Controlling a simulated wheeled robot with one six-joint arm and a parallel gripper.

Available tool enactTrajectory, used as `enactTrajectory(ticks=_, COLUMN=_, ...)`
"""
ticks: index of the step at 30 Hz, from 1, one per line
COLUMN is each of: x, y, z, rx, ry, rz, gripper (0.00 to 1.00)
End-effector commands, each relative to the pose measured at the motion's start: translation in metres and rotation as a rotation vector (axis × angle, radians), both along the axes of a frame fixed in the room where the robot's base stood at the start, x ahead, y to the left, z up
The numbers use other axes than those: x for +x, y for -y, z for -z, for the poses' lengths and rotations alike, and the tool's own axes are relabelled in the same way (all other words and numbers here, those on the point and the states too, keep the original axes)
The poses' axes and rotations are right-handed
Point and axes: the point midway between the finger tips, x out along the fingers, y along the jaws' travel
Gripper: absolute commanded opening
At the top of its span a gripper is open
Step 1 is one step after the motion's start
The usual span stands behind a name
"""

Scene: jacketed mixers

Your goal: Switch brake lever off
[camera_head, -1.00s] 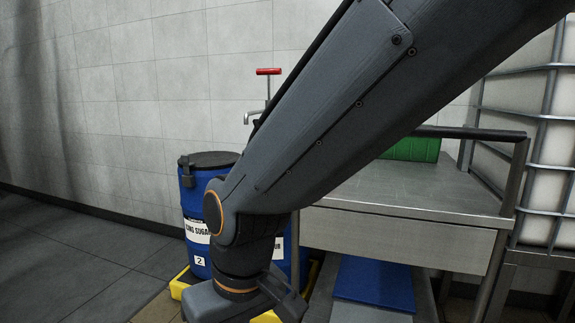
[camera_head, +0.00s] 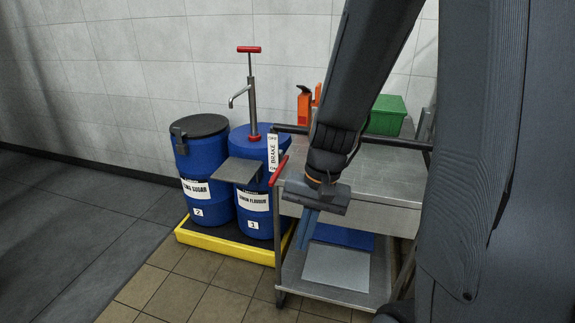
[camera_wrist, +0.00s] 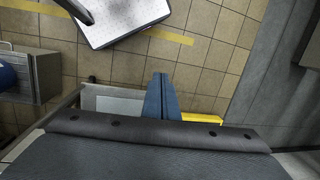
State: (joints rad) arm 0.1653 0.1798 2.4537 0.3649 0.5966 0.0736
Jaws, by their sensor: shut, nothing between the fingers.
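The brake lever (camera_head: 279,170) is a red handle at the left front corner of the steel cart (camera_head: 340,200). It slants up to the right, just below a white upright BRAKE sign (camera_head: 272,152); lettering at the sign's ends is too small to read surely. My gripper (camera_head: 305,238) points down in front of the cart, right of and below the lever and apart from it. Its blue fingers are together and empty, and they also show together in the wrist view (camera_wrist: 160,82). I cannot make out the lever in the wrist view.
Two blue drums (camera_head: 205,165) stand on a yellow-edged pallet (camera_head: 225,245) left of the cart. A hand pump (camera_head: 251,95) rises from one. A green bin (camera_head: 386,115) is on the cart. Tiled floor (camera_head: 200,280) in front is clear. A white slab (camera_wrist: 125,15) tops the wrist view.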

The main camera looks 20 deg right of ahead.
Motion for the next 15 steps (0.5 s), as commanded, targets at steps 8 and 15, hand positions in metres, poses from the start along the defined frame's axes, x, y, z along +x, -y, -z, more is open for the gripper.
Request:
enactTrajectory(ticks=8, x=0.046, y=0.015, z=0.014, rx=0.547, ry=-0.327, rz=0.808, gripper=0.00)
enactTrajectory(ticks=15, x=0.117, y=0.071, z=0.004, rx=0.997, ry=-0.398, rz=1.242, gripper=0.00)
